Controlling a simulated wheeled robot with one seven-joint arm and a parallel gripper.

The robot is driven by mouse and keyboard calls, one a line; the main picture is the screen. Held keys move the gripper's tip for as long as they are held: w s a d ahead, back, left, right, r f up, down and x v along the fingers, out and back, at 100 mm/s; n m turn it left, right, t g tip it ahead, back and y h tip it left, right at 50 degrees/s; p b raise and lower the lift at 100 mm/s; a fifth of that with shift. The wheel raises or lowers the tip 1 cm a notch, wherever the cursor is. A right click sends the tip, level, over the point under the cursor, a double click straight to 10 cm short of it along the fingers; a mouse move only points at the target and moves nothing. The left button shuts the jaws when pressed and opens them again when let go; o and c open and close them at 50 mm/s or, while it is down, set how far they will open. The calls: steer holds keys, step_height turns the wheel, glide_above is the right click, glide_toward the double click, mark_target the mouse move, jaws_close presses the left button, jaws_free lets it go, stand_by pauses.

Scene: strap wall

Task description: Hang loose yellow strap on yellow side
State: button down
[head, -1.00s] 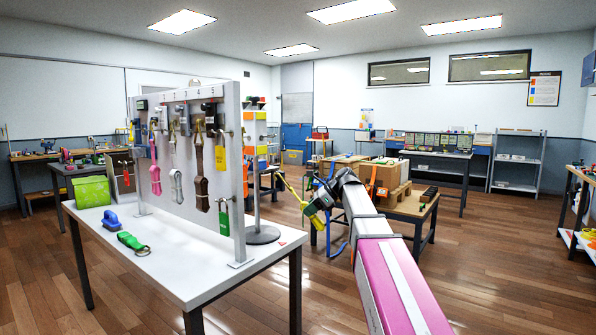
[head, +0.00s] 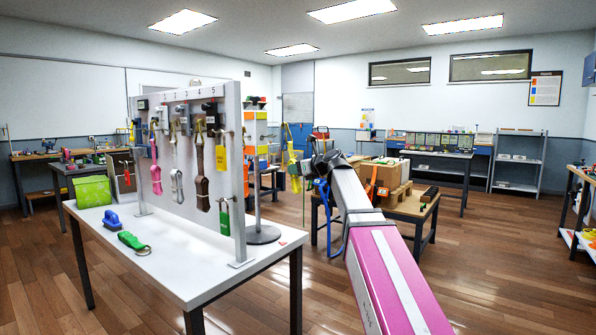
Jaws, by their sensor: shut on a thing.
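The yellow strap (head: 292,160) hangs from my gripper (head: 312,168), in the middle of the head view. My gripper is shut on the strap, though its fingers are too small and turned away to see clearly. The strap hangs upright in the air, to the right of the strap wall and apart from it. The strap wall (head: 238,215) is a white upright panel on a white table, with numbered hooks. A yellow tag (head: 220,160) hangs on its right end, and a green tag (head: 224,217) hangs lower there.
Pink, grey and brown (head: 202,190) straps hang on the wall's front. A blue strap (head: 111,220) and a green strap (head: 133,242) lie on the white table (head: 175,270). A round-based stand (head: 264,234) is behind the panel. Boxes (head: 380,175) sit on a wooden table at right.

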steer(key=x, duration=0.8)
steer(key=shift+w+a, duration=0.2)
steer(key=shift+a, duration=0.05)
stand_by(0.9)
steer(key=shift+f, duration=0.1)
stand_by(0.4)
steer(key=c, duration=0.8)
jaws_free()
